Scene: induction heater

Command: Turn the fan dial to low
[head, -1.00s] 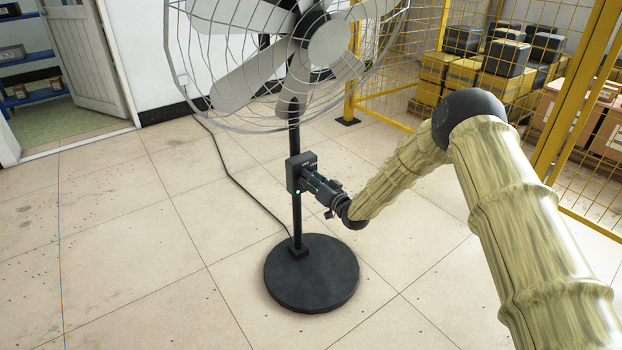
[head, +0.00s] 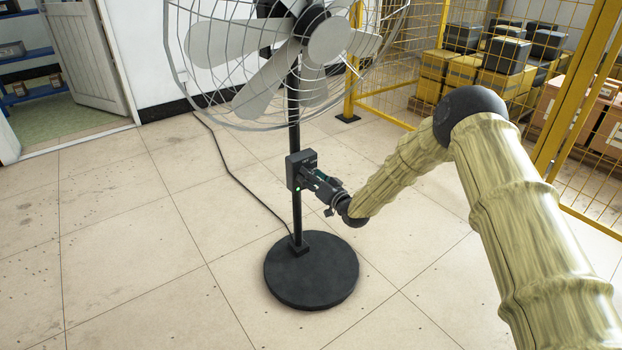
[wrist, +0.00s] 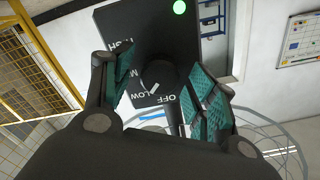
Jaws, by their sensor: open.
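The fan (head: 326,42) stands on a round black base (head: 312,272), with a dark control box (head: 300,170) on its pole. In the wrist view the black box face (wrist: 145,25) carries the labels HIGH, LOW and OFF, plus a partly hidden one starting with M. The round black dial (wrist: 158,75) has a white mark on its lower-left side, pointing roughly at LOW. My gripper (wrist: 163,70) is open, its teal-padded fingers on either side of the dial. I cannot tell whether either finger touches it. In the head view my gripper (head: 318,184) is at the box.
A green light (wrist: 180,7) is lit on the box. A black cable (head: 235,180) runs over the floor to the fan base. A yellow mesh fence (head: 395,60) stands behind at right, with boxes beyond. The tiled floor at left is clear.

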